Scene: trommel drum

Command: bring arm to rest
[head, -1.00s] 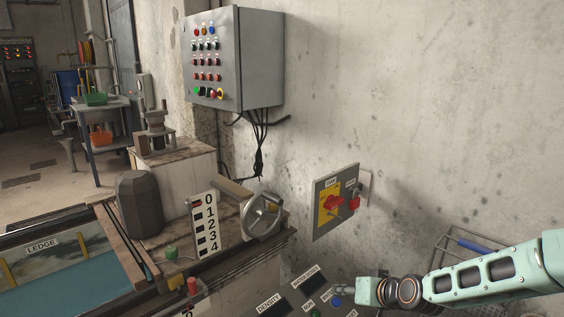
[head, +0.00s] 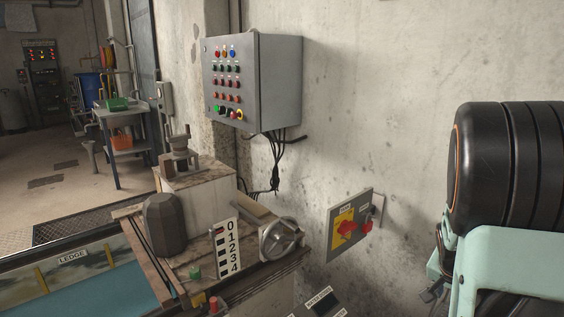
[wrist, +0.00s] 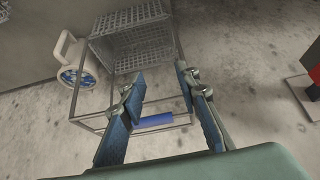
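My gripper (wrist: 165,112) shows in the wrist view with its two blue-padded fingers spread apart and nothing between them. Beyond the fingers is a wire-frame stand with a grey crate and a blue bar. In the head view my arm is at the right edge, large and close, with a black ribbed joint and a pale green link. The gripper's fingers cannot be clearly made out there.
A red rotary switch (head: 346,228) on a yellow plate is on the wall. A grey control box (head: 252,82) hangs above, and a handwheel (head: 281,239) stands by the numbered scale (head: 228,247). A grey crate (wrist: 130,45) and a white round object (wrist: 80,73) show in the wrist view.

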